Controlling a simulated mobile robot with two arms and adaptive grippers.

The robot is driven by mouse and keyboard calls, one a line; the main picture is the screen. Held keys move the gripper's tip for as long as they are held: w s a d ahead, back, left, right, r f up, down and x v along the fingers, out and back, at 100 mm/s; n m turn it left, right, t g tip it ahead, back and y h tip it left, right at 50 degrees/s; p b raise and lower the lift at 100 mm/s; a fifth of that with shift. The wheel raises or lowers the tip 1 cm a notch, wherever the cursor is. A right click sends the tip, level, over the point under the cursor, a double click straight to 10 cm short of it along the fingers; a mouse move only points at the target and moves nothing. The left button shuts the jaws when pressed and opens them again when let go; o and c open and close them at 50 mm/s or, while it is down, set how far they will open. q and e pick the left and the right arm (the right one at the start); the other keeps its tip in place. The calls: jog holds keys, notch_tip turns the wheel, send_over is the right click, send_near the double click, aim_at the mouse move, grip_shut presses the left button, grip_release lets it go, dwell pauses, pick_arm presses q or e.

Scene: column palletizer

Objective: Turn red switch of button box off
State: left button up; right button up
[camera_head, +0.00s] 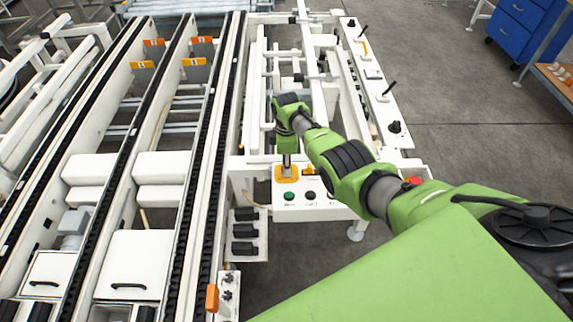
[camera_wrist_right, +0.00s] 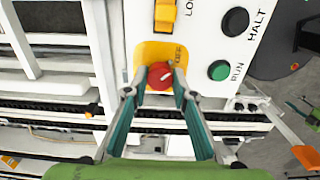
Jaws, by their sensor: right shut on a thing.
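The button box (camera_head: 318,208) is a white panel at the front of the white machine frame, right of the conveyor rails. It has a yellow plate, a green button and a black button. In the right wrist view the red switch (camera_wrist_right: 160,75) sits on the yellow plate (camera_wrist_right: 147,52), with "OFF" lettering beside it. My right gripper (camera_wrist_right: 160,84) has its two fingers on either side of the red switch and is shut on it. In the head view my right gripper (camera_head: 287,170) points down at the yellow plate and hides the switch. My left gripper is not in view.
A yellow-orange switch (camera_wrist_right: 165,15) lies above the red one. A red button (camera_head: 412,180) is at the panel's right. Open floor lies to the right.

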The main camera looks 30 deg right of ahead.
dwell(0.4)
jog(key=o, duration=1.1)
notch_tip(320, 180, up, 12)
dwell(0.4)
